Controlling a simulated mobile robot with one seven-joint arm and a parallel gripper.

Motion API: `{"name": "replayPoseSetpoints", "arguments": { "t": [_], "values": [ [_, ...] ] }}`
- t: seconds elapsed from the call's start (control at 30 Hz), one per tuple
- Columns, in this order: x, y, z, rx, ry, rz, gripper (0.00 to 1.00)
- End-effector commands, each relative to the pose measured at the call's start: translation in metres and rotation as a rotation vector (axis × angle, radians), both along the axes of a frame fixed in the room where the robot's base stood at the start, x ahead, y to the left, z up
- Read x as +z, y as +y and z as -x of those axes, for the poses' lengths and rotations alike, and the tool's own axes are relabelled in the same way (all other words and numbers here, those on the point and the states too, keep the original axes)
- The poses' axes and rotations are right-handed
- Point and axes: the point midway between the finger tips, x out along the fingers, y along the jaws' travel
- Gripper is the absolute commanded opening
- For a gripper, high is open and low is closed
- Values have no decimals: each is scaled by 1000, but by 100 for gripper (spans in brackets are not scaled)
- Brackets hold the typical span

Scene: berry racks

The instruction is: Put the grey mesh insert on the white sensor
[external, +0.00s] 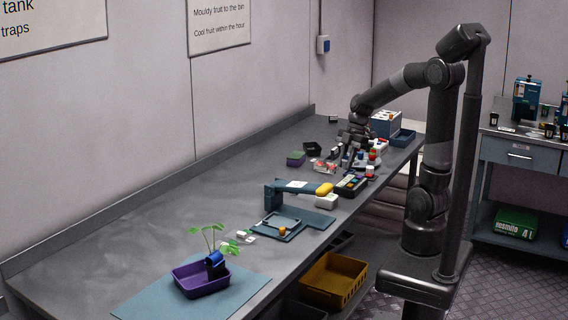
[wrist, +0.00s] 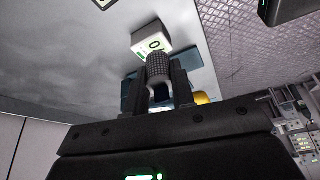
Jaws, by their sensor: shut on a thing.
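My gripper (wrist: 163,92) is shut on the grey mesh insert (wrist: 158,68), a small rounded cylinder standing out from between the fingers in the wrist view. The white sensor (wrist: 150,41) is a white box with a green-lit ring on its face. In the wrist view it appears just past the insert's tip; whether they touch is unclear. In the external view my gripper (external: 352,150) is over the far part of the bench, and the insert cannot be made out. A white box (external: 326,202) by a yellow-ended tool may be the sensor.
Small boxes and punnets crowd the bench around my gripper, with a blue-white box (external: 386,124) behind. A blue stand with a yellow end (external: 324,189) is nearer. A purple tray (external: 201,281) holds a plant. The bench's left middle is clear.

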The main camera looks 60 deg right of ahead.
Motion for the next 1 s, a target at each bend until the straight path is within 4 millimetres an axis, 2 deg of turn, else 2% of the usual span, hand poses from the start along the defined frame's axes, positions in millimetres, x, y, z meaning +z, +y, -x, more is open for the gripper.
{"name": "replayPoseSetpoints", "arguments": {
  "t": [0.03, 0.2, 0.37, 0.47, 0.73, 1.0],
  "values": [
    [-8, 12, -6, 4, 5, -1, 2],
    [-30, 43, -25, 3, 4, -1, 2],
    [-42, 60, -36, 1, 2, 0, 2],
    [-46, 64, -39, -2, 1, 0, 2],
    [-82, 64, -39, -4, 3, -1, 2],
    [-85, 64, -39, -2, 0, 0, 2]
  ]
}}
